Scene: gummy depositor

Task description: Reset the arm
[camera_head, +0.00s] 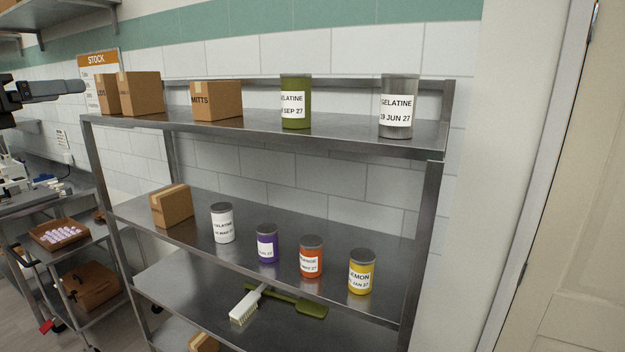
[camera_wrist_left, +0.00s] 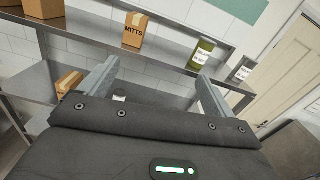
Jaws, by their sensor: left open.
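My left gripper (camera_head: 62,88) reaches in from the left edge in the head view, at about the height of the top shelf and left of the boxes there. In the left wrist view, its two fingers (camera_wrist_left: 158,88) stand wide apart with nothing between them. The steel shelf rack (camera_head: 270,142) lies beyond the fingers. My right gripper does not show in either view.
The top shelf holds cardboard boxes (camera_head: 216,101), a green gelatine jar (camera_head: 295,102) and a grey one (camera_head: 398,106). The middle shelf holds a box, a white jar (camera_head: 222,224), and purple, orange and yellow (camera_head: 361,272) jars. A brush (camera_head: 246,308) lies below.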

